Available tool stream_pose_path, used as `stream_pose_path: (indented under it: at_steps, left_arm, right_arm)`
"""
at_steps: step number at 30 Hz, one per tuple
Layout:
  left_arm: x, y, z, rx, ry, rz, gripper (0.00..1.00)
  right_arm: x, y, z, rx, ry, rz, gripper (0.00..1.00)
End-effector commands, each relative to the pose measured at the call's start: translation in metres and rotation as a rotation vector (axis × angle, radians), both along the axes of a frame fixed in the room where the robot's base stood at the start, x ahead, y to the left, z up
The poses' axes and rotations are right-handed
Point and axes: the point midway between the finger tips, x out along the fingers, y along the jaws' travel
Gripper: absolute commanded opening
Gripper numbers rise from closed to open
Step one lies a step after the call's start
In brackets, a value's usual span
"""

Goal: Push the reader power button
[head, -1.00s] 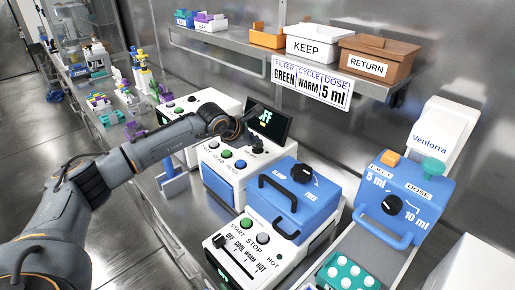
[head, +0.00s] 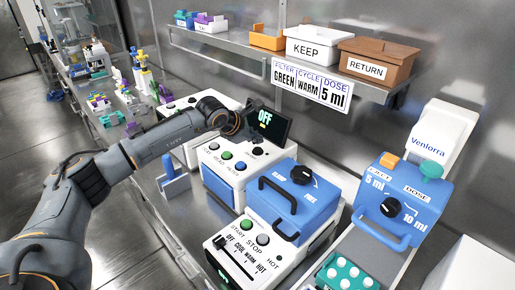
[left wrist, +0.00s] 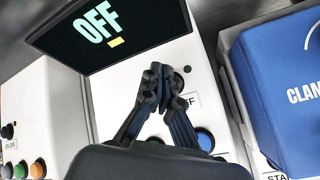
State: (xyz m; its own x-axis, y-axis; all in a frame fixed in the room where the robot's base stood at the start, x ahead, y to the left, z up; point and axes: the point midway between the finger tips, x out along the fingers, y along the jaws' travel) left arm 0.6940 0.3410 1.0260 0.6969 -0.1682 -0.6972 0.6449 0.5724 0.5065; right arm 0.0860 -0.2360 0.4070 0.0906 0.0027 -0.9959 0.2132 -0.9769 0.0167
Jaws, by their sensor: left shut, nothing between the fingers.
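The reader is a white box (head: 207,160) with a dark screen (head: 272,125) that reads "OFF" in green-white letters with a small yellow bar. Its front has a green button (head: 226,155), a blue button (head: 240,164) and a small black control (head: 257,151). In the left wrist view, my left gripper (left wrist: 160,72) is shut and empty over the reader's front, below the screen (left wrist: 118,32). A black control (left wrist: 180,82) with a partly hidden label ending in "FF" shows just behind the fingertips. I cannot tell whether they touch it. My right gripper is out of view.
A blue-lidded heater box (head: 292,200) with black handles stands close to the right of the reader. A blue and white dispenser (head: 410,205) stands farther right. Another white device (left wrist: 32,105) is to the left. A shelf with bins (head: 312,45) runs above the back.

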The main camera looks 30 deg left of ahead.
Motion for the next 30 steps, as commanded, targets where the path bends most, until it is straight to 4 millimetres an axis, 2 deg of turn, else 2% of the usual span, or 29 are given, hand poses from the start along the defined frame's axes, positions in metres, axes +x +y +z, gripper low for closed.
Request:
stream_pose_path:
  at_steps: [3,15,30]
  left_arm:
    - [0.000,0.000,0.015,0.000,-0.001,0.001,0.00]
    - [0.000,0.000,0.053,0.000,-0.002,-0.001,0.00]
    - [0.000,0.000,0.053,0.000,0.000,0.000,0.00]
  right_arm:
    - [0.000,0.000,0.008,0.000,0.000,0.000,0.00]
    - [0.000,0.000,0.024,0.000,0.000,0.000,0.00]
    - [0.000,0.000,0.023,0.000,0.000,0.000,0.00]
